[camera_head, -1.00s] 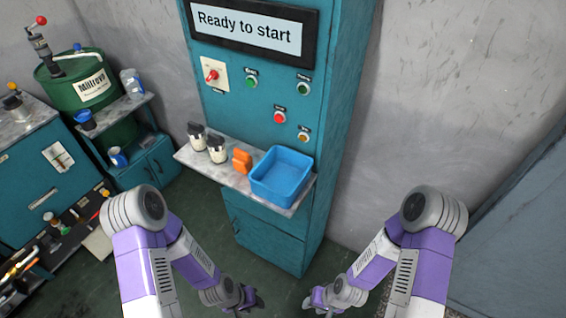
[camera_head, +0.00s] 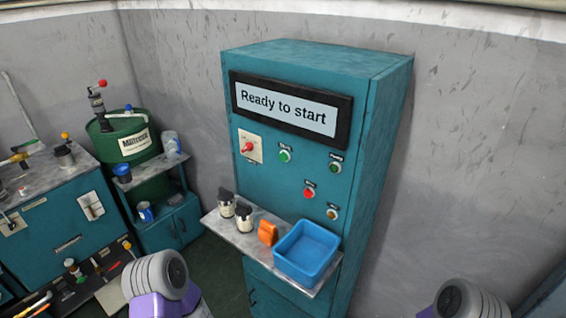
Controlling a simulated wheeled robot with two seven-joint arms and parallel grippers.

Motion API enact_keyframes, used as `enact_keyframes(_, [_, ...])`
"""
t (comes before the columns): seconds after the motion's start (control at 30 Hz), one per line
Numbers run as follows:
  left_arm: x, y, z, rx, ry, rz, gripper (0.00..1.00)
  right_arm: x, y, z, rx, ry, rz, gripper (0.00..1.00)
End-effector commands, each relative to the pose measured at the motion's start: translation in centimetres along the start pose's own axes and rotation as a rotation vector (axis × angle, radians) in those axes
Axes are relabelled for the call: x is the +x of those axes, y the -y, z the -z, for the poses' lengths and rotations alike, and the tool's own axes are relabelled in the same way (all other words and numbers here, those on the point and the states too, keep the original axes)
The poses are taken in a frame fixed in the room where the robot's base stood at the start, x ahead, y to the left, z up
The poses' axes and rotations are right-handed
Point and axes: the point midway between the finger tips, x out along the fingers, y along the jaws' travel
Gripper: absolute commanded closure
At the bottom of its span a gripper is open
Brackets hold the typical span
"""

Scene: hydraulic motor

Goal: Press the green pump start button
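A teal control cabinet (camera_head: 262,185) stands in the middle, its screen (camera_head: 288,107) reading "Ready to start". Two green buttons show on its front panel: a left one (camera_head: 285,156) and a right one (camera_head: 335,168). The small labels above them are too small to read surely, so I cannot tell which is the pump start. A red switch (camera_head: 248,147) on a pale plate sits to their left. A red button (camera_head: 308,193) and an amber one (camera_head: 332,214) sit below. Neither of my grippers is in view; only parts of my arms show at the bottom edge.
A shelf (camera_head: 222,227) juts from the cabinet below the buttons. It holds two dark-topped jars (camera_head: 244,219), an orange object (camera_head: 267,232) and a blue bin (camera_head: 306,252). A green drum (camera_head: 118,140) and teal workbenches stand at left. Floor shows left of the cabinet.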

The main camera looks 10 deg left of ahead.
Motion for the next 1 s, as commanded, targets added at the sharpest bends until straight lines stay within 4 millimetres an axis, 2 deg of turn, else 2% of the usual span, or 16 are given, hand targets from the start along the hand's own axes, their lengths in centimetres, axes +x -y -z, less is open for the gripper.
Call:
enact_keyframes(0.43, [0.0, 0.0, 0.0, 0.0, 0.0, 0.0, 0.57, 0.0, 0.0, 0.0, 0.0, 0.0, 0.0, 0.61])
enact_keyframes(0.7, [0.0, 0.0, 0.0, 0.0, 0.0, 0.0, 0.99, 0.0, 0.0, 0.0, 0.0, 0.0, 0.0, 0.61])
enact_keyframes(1.0, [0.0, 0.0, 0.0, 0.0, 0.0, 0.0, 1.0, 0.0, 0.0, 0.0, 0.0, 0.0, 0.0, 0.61])
